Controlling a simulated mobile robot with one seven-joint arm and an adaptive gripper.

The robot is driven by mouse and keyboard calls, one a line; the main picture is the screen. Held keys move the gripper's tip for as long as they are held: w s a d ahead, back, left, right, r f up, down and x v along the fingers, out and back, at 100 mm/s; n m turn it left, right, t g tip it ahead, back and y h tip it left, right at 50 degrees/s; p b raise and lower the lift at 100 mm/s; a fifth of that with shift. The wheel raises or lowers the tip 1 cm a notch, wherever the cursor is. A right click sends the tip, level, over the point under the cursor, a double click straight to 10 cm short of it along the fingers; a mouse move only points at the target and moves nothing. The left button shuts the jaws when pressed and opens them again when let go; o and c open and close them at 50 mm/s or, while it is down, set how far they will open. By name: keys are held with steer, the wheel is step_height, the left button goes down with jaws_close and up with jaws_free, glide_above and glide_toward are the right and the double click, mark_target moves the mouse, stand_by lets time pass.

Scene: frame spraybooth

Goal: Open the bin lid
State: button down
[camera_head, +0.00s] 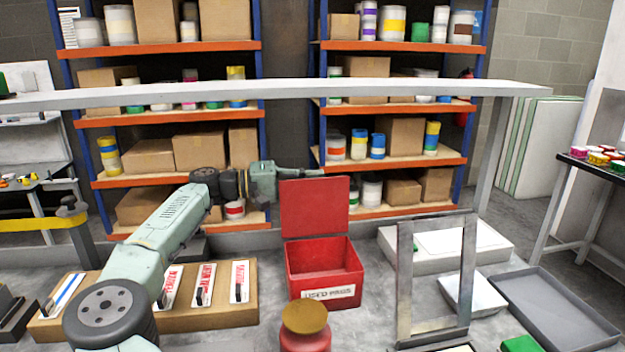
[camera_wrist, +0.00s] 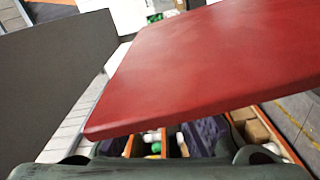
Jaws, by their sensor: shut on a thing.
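The exact contact of the fingers is partly hidden.
A red can with a brown top (camera_head: 304,318) stands in front of the bin. A long pale beam (camera_head: 300,92) crosses above the lid, before loaded shelves.

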steer(key=shift+f, duration=0.15)
steer(key=c, duration=1.7)
jaws_free()
steer(key=shift+d, duration=0.15)
steer(key=shift+a, duration=0.2)
steer(key=a, duration=0.3)
steer(key=s+a, duration=0.1)
steer(key=a, duration=0.3)
steer(key=s+a, duration=0.1)
steer(key=a, duration=0.3)
steer(key=shift+s+a, duration=0.15)
steer(key=shift+a, duration=0.1)
